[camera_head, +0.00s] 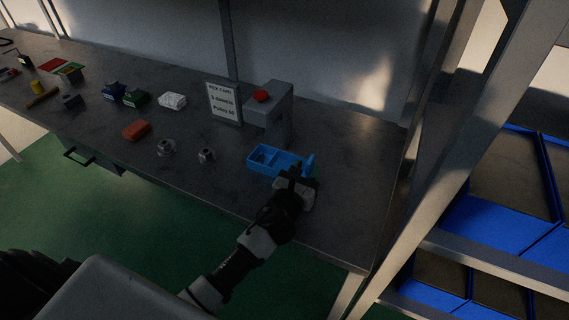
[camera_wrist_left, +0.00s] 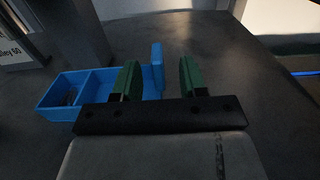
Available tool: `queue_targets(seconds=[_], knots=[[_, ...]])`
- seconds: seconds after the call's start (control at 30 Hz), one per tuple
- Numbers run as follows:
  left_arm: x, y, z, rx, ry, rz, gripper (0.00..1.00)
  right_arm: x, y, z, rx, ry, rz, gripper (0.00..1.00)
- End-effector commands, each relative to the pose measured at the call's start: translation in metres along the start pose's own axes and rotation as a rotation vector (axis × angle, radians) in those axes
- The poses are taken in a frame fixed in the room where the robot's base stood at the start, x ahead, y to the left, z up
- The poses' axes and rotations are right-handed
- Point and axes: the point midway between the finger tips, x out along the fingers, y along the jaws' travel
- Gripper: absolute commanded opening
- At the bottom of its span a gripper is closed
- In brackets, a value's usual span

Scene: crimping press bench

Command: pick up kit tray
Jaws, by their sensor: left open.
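The blue kit tray (camera_head: 262,166) sits on the grey bench near its front right part. It has compartments and an upright tab (camera_head: 311,161) at its right end. My left gripper (camera_head: 296,178) is at the tray's near right side and hides part of it. In the left wrist view the tray (camera_wrist_left: 62,113) reaches in from the left, with small dark contents in one compartment. Its tab (camera_wrist_left: 157,66) shows between the two open green fingers of my left gripper (camera_wrist_left: 160,82), closer to the left finger. I cannot tell whether the fingers touch the tray. My right gripper is out of view.
A grey press (camera_head: 277,112) with a red button stands just behind the tray, beside a sign (camera_head: 223,103). Metal parts (camera_head: 206,155), an orange block (camera_head: 136,130) and several small items lie to the left. The bench (camera_head: 355,165) is clear right of the tray.

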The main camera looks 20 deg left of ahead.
Motion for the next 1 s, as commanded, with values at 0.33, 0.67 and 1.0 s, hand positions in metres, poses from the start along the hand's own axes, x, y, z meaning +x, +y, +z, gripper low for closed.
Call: queue_targets(seconds=[0.33,0.67,1.0], knots=[[0.035,0.003,0.002,0.000,0.000,0.000,0.43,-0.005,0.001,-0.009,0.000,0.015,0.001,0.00],[0.035,0.003,0.002,0.000,0.000,0.000,0.18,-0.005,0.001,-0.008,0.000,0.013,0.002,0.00],[0.035,0.003,0.002,0.001,-0.001,0.000,0.00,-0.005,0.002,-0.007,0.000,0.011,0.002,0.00]])
